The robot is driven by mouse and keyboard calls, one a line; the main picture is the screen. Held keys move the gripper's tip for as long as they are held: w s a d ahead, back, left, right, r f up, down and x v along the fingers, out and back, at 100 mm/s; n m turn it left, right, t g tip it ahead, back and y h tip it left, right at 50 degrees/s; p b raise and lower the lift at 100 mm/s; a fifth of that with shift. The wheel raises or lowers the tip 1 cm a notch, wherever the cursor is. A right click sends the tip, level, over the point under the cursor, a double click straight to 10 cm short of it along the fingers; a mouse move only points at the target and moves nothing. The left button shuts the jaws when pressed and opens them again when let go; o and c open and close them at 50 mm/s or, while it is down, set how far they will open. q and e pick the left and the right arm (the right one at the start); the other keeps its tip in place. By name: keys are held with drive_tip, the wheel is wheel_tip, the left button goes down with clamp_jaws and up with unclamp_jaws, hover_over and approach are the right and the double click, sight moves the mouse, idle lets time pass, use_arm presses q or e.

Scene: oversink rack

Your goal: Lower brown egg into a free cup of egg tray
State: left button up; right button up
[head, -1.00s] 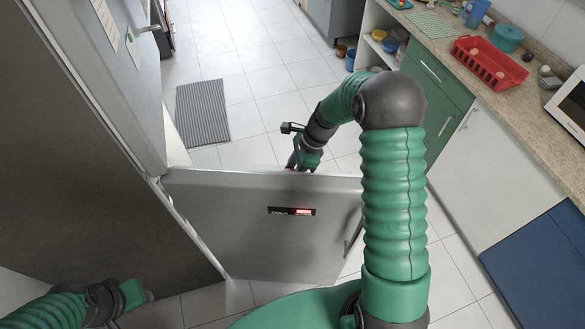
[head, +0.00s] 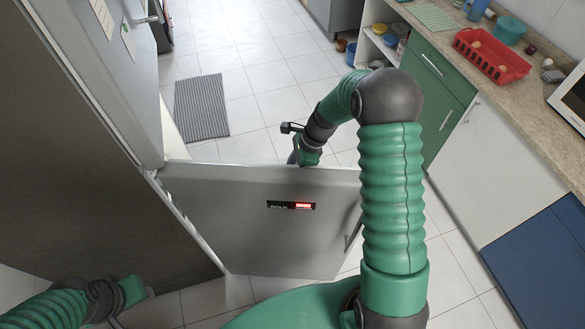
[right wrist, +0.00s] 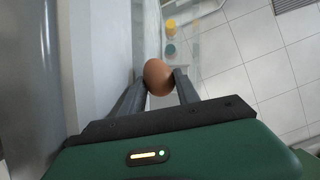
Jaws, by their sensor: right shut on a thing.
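The brown egg (right wrist: 158,77) is held between the two fingers of my right gripper (right wrist: 160,84) in the right wrist view. In the head view my right gripper (head: 306,158) is behind the top edge of the open fridge door (head: 240,235), which hides its fingers and the egg. I cannot make out the egg tray or its cups in either view. My left gripper (head: 138,290) is at the lower left of the head view, and its fingers cannot be made out clearly.
The fridge body (head: 90,170) stands at the left. In the right wrist view a yellow item (right wrist: 171,27) and a teal item (right wrist: 171,50) are just beyond the egg. A red basket (head: 490,58) with several items sits on the counter (head: 530,110) at right.

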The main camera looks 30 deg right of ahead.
drive_tip(key=shift+a, duration=0.1)
drive_tip(key=o, duration=0.9)
drive_tip(key=shift+c, duration=0.2)
drive_tip(key=shift+f, duration=0.1)
drive_tip(key=shift+s, duration=0.1)
